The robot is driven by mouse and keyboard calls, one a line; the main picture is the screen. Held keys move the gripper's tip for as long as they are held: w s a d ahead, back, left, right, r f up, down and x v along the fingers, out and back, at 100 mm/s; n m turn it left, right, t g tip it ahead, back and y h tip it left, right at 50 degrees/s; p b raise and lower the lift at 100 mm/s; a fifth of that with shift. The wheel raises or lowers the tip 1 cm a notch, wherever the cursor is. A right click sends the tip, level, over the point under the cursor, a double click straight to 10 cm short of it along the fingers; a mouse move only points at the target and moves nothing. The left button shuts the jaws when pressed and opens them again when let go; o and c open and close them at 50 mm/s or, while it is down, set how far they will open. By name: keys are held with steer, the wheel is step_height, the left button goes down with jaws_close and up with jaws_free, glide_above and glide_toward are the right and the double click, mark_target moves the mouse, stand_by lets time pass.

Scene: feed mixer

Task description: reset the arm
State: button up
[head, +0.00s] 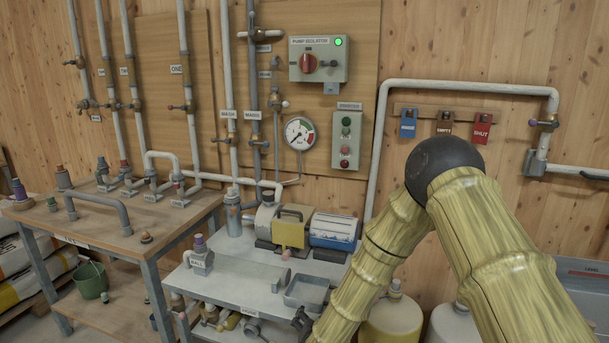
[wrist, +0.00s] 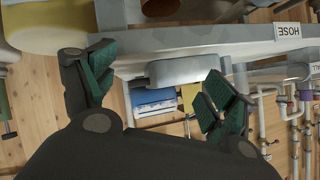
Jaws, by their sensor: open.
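My gripper (wrist: 158,88) is open in the wrist view, its two green-padded fingers wide apart with nothing held between them. In the head view my arm (head: 480,215) rises at the right, bends at a dark round joint and comes down toward the front of the grey bench. Only a small dark part of the gripper (head: 302,321) shows there, by the bench's front right edge; the rest is hidden or out of frame. The wrist view looks at the bench edge with a HOSE label (wrist: 290,31).
The grey bench (head: 235,277) carries a pump (head: 266,220), a blue-and-white box (head: 333,230) and a grey tray (head: 307,292). A wooden table (head: 105,232) with pipe fittings stands left. Yellow (head: 392,320) and white containers stand low behind my arm. Pipes and a pump isolator (head: 319,60) line the wall.

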steer(key=s+d+f+n+g, duration=0.25)
steer(key=s+d+f, duration=0.25)
steer(key=s+f, duration=0.45)
steer(key=s+d+f+n+g, duration=0.1)
steer(key=s+d+f+g, duration=0.35)
steer(key=s, duration=0.75)
steer(key=s+d+f+g, duration=0.1)
steer(key=s+d, duration=0.2)
steer(key=s, duration=0.6)
steer(key=s+d+f+n+g, duration=0.1)
steer(key=s+d+f+g, duration=0.1)
steer(key=s, duration=0.6)
steer(key=s+d+f+n+g, duration=0.1)
steer(key=s+d+f+g, duration=0.1)
steer(key=s+d, duration=0.3)
steer(key=s, duration=0.4)
steer(key=shift+s, duration=0.35)
